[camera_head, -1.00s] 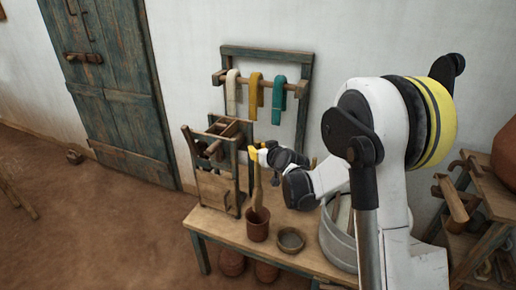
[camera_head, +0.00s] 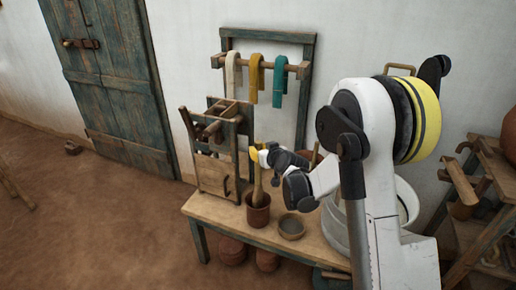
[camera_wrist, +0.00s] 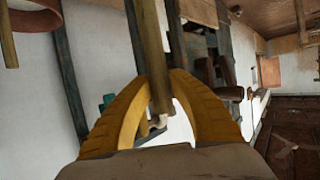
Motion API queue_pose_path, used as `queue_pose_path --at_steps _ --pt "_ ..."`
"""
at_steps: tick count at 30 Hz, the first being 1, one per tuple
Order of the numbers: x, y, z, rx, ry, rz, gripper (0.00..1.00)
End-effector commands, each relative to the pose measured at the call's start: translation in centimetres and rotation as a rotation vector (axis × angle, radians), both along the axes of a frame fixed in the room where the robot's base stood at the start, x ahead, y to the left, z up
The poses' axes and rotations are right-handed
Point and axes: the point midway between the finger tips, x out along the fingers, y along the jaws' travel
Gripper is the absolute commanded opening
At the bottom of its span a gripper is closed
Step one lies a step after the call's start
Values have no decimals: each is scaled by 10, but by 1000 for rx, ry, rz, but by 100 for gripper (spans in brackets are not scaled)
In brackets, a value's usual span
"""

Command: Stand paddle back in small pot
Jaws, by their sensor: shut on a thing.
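My gripper (camera_head: 259,155) is above the bench, with its yellow fingers shut on the upper part of the wooden paddle (camera_head: 257,181). The paddle hangs nearly upright, and its lower end goes into the mouth of the small brown pot (camera_head: 257,216). The pot rim hides that end, so I cannot tell whether it touches the bottom. In the wrist view, the yellow fingers (camera_wrist: 160,95) close around the paddle's wooden shaft (camera_wrist: 151,55). The pot stands on the wooden bench (camera_head: 229,221).
A shallow bowl (camera_head: 291,228) stands right of the pot. A pale bucket (camera_head: 334,230) is farther right, partly behind my arm. A wooden frame box (camera_head: 212,174) stands close on the left. Behind, a rack holds white, yellow and teal (camera_head: 280,80) hanks.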

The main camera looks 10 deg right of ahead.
Motion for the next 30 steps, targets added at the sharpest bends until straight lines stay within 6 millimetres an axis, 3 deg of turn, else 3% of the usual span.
queue_pose_path --at_steps 18,30 --pt "0 0 -53 0 0 0 0" --pt "0 0 -67 0 0 0 0"
